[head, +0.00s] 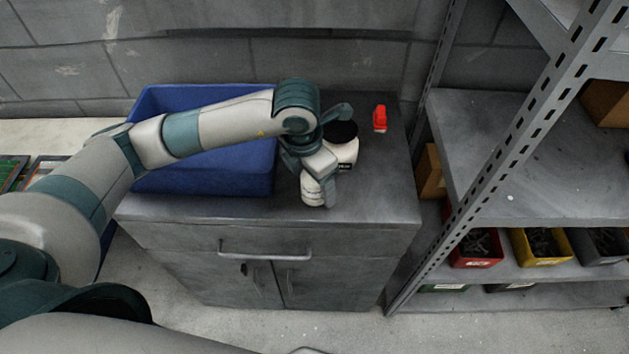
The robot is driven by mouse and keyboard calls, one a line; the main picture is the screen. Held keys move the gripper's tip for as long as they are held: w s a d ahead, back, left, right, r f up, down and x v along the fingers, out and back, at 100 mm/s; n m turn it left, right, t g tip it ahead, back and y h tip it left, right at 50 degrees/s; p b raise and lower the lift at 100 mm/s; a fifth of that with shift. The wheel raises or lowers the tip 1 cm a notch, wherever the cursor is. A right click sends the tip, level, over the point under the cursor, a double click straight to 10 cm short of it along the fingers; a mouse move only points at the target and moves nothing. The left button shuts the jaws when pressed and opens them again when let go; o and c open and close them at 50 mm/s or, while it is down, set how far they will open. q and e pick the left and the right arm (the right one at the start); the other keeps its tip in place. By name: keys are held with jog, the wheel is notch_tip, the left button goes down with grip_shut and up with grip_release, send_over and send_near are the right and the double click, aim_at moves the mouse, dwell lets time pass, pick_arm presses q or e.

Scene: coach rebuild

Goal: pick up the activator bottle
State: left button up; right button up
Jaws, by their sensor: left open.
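My left gripper (318,194) is open and low over the front right of the grey cabinet top, pointing down. A small white bottle-like thing (312,190) with faint marks shows at its fingers, partly hidden by the hand; I cannot tell whether the fingers touch it. Right behind the hand stands a white tub (345,154) with a black lid and a dark label, partly covered by the wrist. No label reading activator can be made out, so I cannot tell for certain which is the activator bottle. My right gripper is not in view.
A blue bin (225,180) fills the left of the cabinet top (385,195), under my left arm. A small red object (380,118) stands at the back right. A metal shelf rack (510,160) rises on the right, with red (476,260) and yellow (541,257) bins.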

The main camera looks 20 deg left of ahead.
pick_arm(q)
jog(key=c, duration=1.3)
pick_arm(e)
jog(key=shift+d, duration=0.1)
pick_arm(q)
jog(key=shift+r+b, duration=0.35)
jog(key=shift+r, duration=0.2)
jog(key=r+b, duration=0.1)
jog(key=r, duration=0.2)
jog(key=shift+d+b, duration=0.35)
jog(key=s+d+r+b, duration=0.3)
jog(key=d+r, duration=0.4)
jog(key=d, duration=0.3)
jog(key=shift+d, duration=0.3)
pick_arm(e)
jog(key=w+a+f+t, duration=0.2)
jog(key=w+a+f, duration=0.1)
jog(key=w, duration=0.5)
jog(key=shift+f+y, duration=0.2)
jog(key=shift+y, duration=0.1)
jog(key=shift+a, duration=0.1)
